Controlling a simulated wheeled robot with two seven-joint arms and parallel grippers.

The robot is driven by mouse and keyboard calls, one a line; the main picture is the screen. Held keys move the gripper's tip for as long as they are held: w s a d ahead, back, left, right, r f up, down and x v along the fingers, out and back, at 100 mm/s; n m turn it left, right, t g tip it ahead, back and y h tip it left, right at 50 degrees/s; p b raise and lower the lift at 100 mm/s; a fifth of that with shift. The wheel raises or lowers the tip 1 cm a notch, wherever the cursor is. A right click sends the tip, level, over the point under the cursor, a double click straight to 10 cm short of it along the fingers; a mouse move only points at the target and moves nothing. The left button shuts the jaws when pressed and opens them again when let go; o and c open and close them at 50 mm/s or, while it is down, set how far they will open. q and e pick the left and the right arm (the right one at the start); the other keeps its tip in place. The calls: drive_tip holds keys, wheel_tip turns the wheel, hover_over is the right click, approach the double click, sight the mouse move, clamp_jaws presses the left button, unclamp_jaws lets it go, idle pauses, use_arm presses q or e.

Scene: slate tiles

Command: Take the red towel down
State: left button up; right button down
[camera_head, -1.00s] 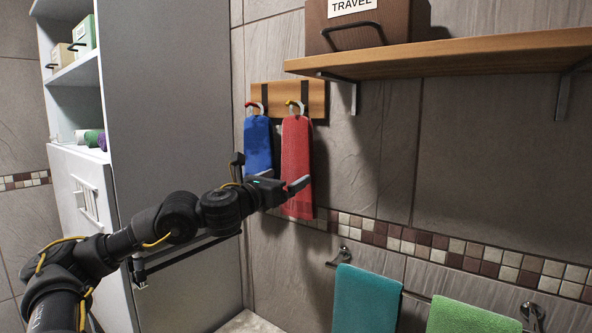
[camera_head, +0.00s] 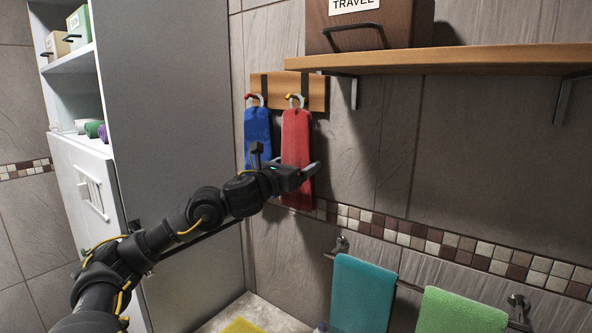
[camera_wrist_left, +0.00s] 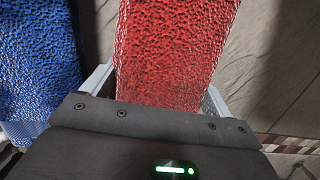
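In the left wrist view the red towel (camera_wrist_left: 170,50) lies between the two fingers, one along each side. The fingers stand wide apart; I cannot tell whether they touch the cloth. The fingertips are partly hidden behind the towel. A blue towel (camera_head: 257,135) hangs just left of it, and in the left wrist view it (camera_wrist_left: 38,60) is close beside the left finger. My right gripper is not in view.
A wooden shelf (camera_head: 450,60) with a brown TRAVEL box (camera_head: 385,25) juts out above right. A teal towel (camera_head: 362,295) and a green towel (camera_head: 460,312) hang on a lower rail. A tall grey cabinet (camera_head: 170,100) stands left. A yellow item (camera_head: 242,326) lies below.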

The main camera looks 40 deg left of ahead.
use_arm(q)
drive_tip(key=c, duration=0.8)
drive_tip(key=shift+r, duration=0.1)
drive_tip(key=shift+r, duration=0.45)
drive_tip(key=shift+s+b, duration=0.25)
drive_tip(key=shift+b, duration=0.3)
drive_tip(key=s+b, duration=0.1)
drive_tip(key=s, duration=0.1)
drive_tip(key=s+b, duration=0.1)
drive_tip(key=s, duration=0.1)
drive_tip(key=s+b, duration=0.2)
drive_tip(key=shift+s+d+f, duration=0.15)
drive_tip(key=shift+d, duration=0.1)
drive_tip(key=b, duration=0.8)
approach(292, 159)
drive_tip(key=s+r, duration=0.1)
drive_tip(key=s, duration=0.4)
drive_tip(key=shift+s+d+r+b, duration=0.15)
drive_tip(key=shift+s+d+b, duration=0.35)
drive_tip(key=shift+s, duration=0.3)
